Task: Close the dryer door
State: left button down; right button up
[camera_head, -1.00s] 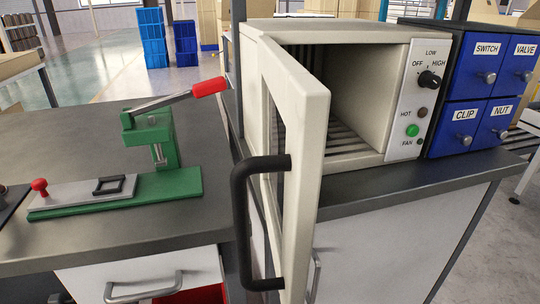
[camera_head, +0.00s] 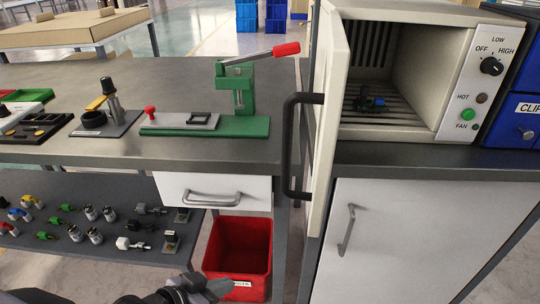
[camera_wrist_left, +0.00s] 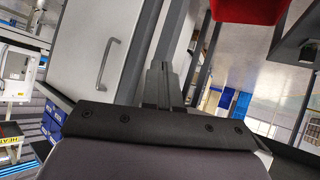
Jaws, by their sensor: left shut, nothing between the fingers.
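The dryer (camera_head: 408,15) is a cream box on the right-hand bench in the head view. Its door (camera_head: 337,65) stands wide open, swung out toward me on the left side, with a black bar handle (camera_head: 289,145). My right gripper is out of view.
A red bin (camera_head: 240,245) stands below the drawer, just behind my left gripper. A green lever press (camera_head: 238,95) and other fixtures stand on the left bench. A lower shelf (camera_head: 95,250) holds several small parts. Blue drawers (camera_head: 520,125) adjoin the dryer.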

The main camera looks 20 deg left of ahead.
pick_arm(q)
jog(key=s+a+r+m+g+h+p, duration=0.15)
jog(key=r+m+h+p, duration=0.35)
jog(key=r, duration=1.3)
jog(key=s+a+r+m+g+h+p, duration=0.1)
jog(key=a+r+m+g+h+p, duration=0.4)
jog(key=r, duration=1.2)
jog(key=w+d+m+t+h, duration=0.1)
jog(key=w+d, duration=0.3)
jog(key=d, duration=1)
jog(key=shift+w+d+t+h+p, duration=0.25)
jog(key=shift+d+t+h+p, duration=0.15)
jog(key=shift+t+h, duration=0.3)
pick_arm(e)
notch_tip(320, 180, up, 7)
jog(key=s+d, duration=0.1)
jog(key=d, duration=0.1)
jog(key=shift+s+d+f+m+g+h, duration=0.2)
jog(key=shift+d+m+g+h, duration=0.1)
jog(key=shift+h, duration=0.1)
pick_arm(q)
jog(key=shift+t, duration=0.25)
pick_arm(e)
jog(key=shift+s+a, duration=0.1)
